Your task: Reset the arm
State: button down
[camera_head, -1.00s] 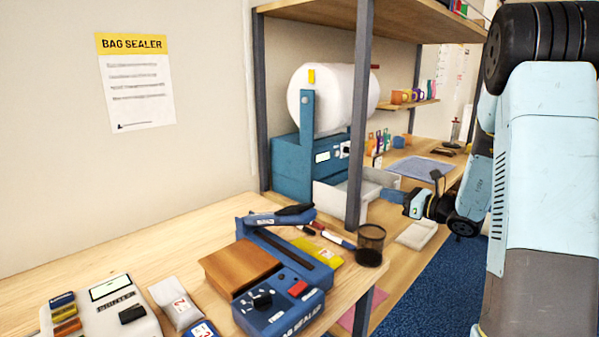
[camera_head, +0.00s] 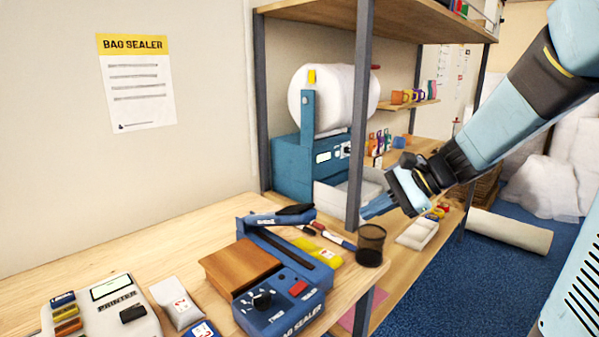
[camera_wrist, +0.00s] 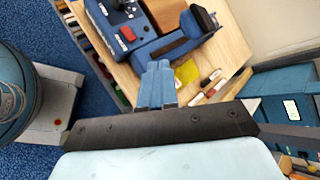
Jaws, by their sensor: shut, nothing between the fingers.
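My gripper (camera_head: 378,208) shows in the head view at the right of the shelf post, in front of the rear bench. Its blue fingers are together and point left, with nothing between them. In the wrist view the shut fingers (camera_wrist: 158,84) point toward the bench with the blue bag sealer (camera_wrist: 150,30). My arm reaches in from the upper right of the head view. The gripper appears above and to the right of the black mesh cup, apart from it.
The blue bag sealer (camera_head: 280,290) stands on the front bench (camera_head: 120,255) beside a mesh cup (camera_head: 370,245). A dark shelf post (camera_head: 360,120) rises near the gripper. A blue machine with a white roll (camera_head: 335,95) stands behind.

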jog(key=s+d+r+n+t+h, duration=0.1)
jog(key=s+d+r+n+h, duration=0.1)
jog(key=s+d+n+h, duration=0.2)
jog(key=s+d+r+n+t+h, duration=0.2)
jog(key=s+d+n+h, duration=0.2)
jog(key=s, duration=0.6)
jog(key=shift+s+n+h, duration=0.35)
jog(key=shift+n+h, duration=0.75)
jog(key=shift+n, duration=0.7)
